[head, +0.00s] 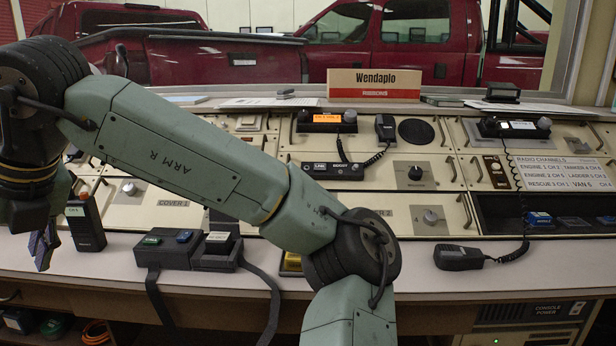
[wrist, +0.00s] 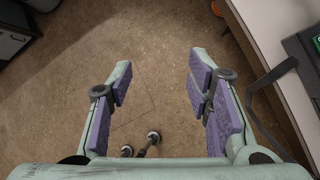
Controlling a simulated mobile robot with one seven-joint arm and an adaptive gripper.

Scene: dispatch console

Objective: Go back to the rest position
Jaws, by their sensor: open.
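My gripper (wrist: 160,85) is open and empty in the wrist view, its purple-padded fingers spread wide over the bare brown floor (wrist: 150,50). In the head view my green arm reaches across the picture to the left and bends down there. Part of my gripper (head: 42,248) shows at the far left edge, beside the front edge of the console desk; the rest is hidden or out of the picture.
The console desk (head: 480,282) spans the head view, its edge close to my gripper at the right of the wrist view. A black radio (head: 86,222) stands near my gripper. Chargers (head: 180,248) and a handset (head: 458,257) lie along the desk. A cabinet (wrist: 12,40) stands at upper left.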

